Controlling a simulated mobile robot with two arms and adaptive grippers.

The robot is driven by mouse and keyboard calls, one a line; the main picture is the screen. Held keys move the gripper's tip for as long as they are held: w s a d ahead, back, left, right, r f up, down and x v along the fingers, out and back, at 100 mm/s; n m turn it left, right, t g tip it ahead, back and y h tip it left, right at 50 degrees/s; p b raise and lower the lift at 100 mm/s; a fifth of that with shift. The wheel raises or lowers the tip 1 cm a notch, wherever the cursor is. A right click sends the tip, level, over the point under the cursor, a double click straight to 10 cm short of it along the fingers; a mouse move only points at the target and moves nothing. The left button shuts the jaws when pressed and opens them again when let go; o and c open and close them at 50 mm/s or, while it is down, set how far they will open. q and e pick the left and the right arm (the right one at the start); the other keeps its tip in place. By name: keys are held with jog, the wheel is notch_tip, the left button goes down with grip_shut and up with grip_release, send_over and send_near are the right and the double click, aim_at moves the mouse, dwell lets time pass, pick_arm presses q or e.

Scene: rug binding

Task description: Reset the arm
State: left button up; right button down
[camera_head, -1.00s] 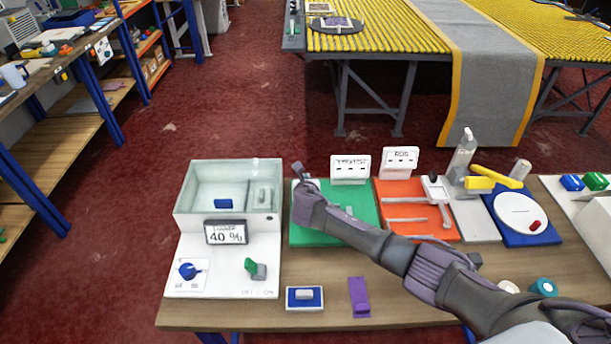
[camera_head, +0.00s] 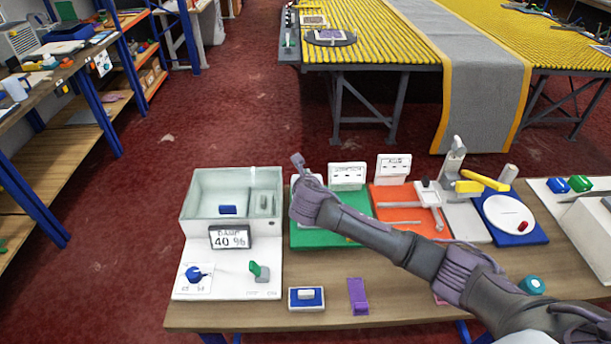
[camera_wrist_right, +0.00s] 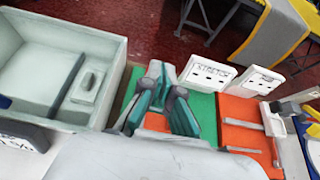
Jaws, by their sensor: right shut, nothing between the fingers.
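My right arm comes in from the right of the head view and reaches across the bench (camera_head: 390,312). Its gripper (camera_head: 297,161) is above the back left corner of the green mat (camera_head: 325,236), right beside the pale glass-sided box (camera_head: 188,214). In the right wrist view the gripper (camera_wrist_right: 167,82) shows its dark green and grey fingers over the green mat, with nothing held. The forearm hides part of the green mat and the front of the orange mat (camera_head: 388,211). My left gripper is not in view.
White label stands (camera_head: 346,176) rise behind the mats. A purple piece (camera_head: 357,296) lies near the front edge.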

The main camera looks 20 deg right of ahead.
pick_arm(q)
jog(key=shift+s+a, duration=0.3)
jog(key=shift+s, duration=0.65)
